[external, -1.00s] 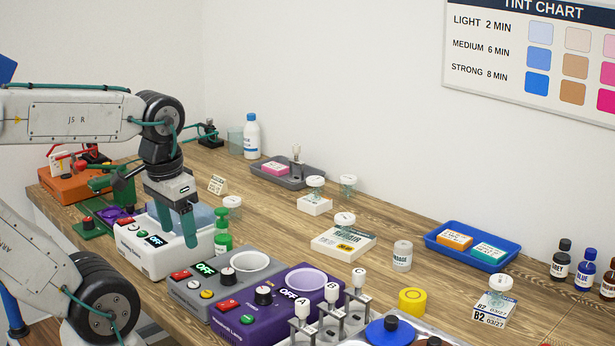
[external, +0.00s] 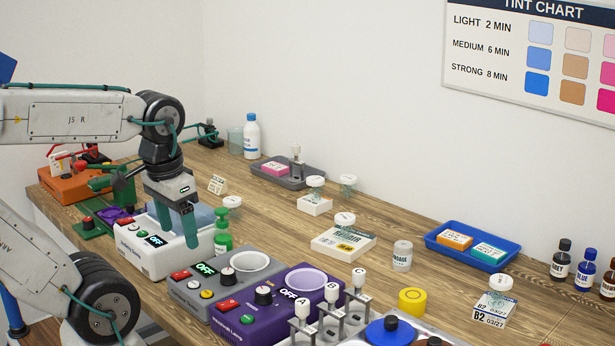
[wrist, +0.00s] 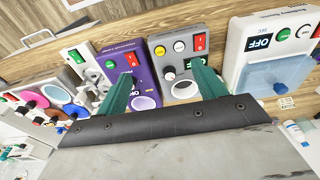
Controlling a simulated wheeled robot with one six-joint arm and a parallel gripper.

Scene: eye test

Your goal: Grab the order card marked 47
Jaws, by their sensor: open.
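A small cream card (external: 217,185) with dark marks stands on the wooden bench behind the white device. Its marks are too small to read, so I cannot confirm a 47. A small pale card (wrist: 286,103) also shows at the right of the wrist view, beside the white device. My gripper (external: 178,232) is open, with its green fingers pointing down in front of the white device's front right part. In the wrist view my gripper (wrist: 160,71) has its fingers apart with nothing held between them. The card is behind and to the right of the gripper in the external view.
The white device (external: 150,258) with a blue lid, a grey device (external: 215,310) and a purple device (external: 265,328) line the front.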

